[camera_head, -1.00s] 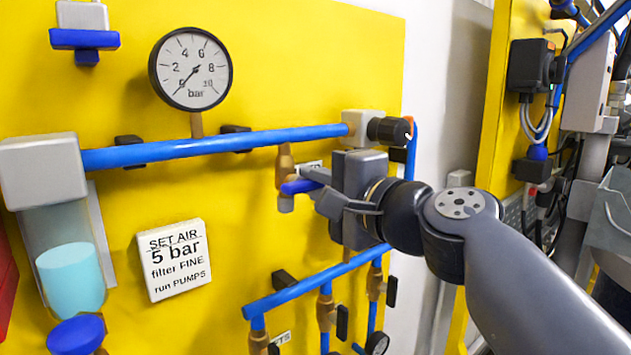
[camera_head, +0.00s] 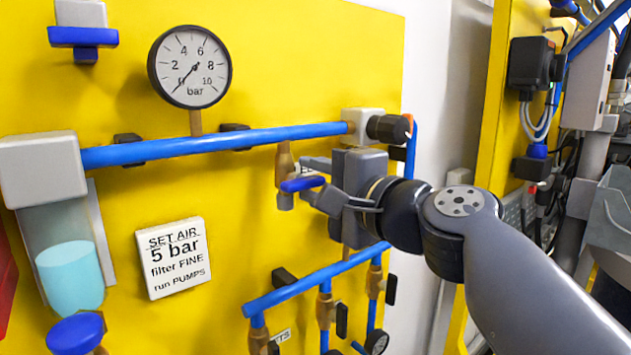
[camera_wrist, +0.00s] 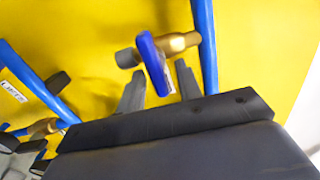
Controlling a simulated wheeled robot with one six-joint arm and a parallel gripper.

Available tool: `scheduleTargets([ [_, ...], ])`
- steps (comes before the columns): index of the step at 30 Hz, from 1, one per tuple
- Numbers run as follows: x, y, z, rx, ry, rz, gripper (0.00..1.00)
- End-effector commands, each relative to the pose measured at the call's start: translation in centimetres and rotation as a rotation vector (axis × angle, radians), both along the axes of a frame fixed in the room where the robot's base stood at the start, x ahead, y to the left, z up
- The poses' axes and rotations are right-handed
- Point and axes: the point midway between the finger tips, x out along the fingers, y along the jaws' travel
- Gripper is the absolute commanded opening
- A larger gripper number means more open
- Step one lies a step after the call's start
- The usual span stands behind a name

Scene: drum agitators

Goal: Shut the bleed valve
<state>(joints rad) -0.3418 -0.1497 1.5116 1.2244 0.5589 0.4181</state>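The bleed valve is a small brass body (camera_head: 284,163) hanging from the blue pipe, with a grey outlet below. Its blue lever (camera_head: 302,184) lies crosswise to the brass body. My gripper (camera_head: 312,180) is open, with one finger above the lever and one below it in the head view. In the wrist view the blue lever (camera_wrist: 154,64) stands between and just beyond the spread fingertips (camera_wrist: 160,85), with the brass body (camera_wrist: 180,42) behind it. I see a gap on both sides, and contact is not clear.
The blue pipe (camera_head: 220,145) crosses above the valve and a lower blue pipe (camera_head: 310,283) with several branches lies below. A gauge (camera_head: 190,67) stands on the upper pipe, its needle near 0. A sign (camera_head: 173,258) reads "SET AIR 5 bar". A black knob (camera_head: 388,129) sits above my wrist.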

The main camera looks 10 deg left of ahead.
Motion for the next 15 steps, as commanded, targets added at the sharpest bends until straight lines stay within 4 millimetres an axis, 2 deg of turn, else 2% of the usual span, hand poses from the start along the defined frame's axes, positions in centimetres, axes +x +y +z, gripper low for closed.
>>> scheduleTargets([
  [5,-0.6,-0.8,0.0,0.000,-0.003,-0.001,0.34],
  [15,-4.5,-5.5,-0.2,0.000,-0.003,-0.006,0.34],
])
